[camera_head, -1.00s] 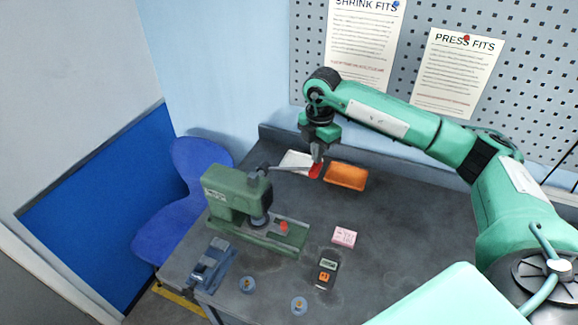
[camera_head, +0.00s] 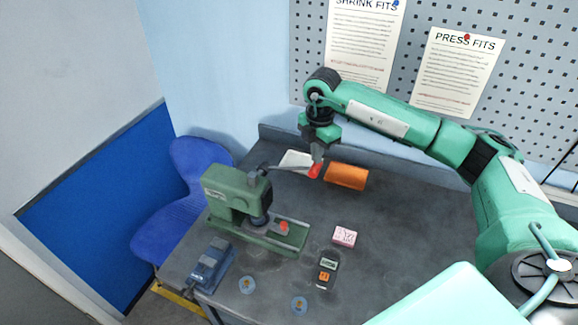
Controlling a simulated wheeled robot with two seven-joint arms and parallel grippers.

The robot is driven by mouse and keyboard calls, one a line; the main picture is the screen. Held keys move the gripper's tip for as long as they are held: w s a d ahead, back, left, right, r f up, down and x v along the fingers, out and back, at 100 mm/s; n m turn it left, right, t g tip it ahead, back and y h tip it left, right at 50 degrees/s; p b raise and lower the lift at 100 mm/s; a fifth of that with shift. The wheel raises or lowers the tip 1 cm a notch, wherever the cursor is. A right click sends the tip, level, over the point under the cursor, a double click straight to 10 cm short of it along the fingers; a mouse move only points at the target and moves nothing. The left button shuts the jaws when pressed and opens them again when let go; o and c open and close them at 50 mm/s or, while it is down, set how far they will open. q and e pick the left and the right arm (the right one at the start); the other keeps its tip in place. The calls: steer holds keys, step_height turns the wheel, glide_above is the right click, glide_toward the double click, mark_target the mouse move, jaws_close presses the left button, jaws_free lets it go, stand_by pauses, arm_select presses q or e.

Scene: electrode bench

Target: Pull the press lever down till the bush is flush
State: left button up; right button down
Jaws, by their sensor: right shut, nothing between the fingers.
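The green arbor press (camera_head: 222,188) stands at the left of the bench. Its grey lever (camera_head: 285,168) sticks out to the right, close to level, and ends in a red knob (camera_head: 315,171). My right gripper (camera_head: 317,160) points down with its fingers shut and empty, right at the red knob from above; I cannot tell whether they touch. A small red piece (camera_head: 284,226) sits on the press base, right of the ram (camera_head: 259,219). I cannot make out the bush or how deep it sits. My left gripper is out of view.
The bench's right side is clear.

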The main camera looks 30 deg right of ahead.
mark_target(318, 166)
steer(key=shift+f+b, duration=0.3)
steer(key=shift+f, duration=0.3)
steer(key=shift+f, duration=0.1)
steer(key=shift+s+d+f+b, duration=0.15)
steer(key=shift+f+b, duration=0.45)
steer(key=shift+f, duration=0.1)
steer(key=shift+s+d+f+b, duration=0.1)
steer(key=shift+s+f+b, duration=0.05)
steer(key=shift+f+b, duration=0.5)
steer(key=shift+f, duration=0.1)
steer(key=shift+f+b, duration=0.5)
steer(key=shift+f, duration=0.2)
steer(key=shift+s+f+b, duration=0.1)
steer(key=shift+f+b, duration=0.45)
steer(key=shift+f, duration=0.4)
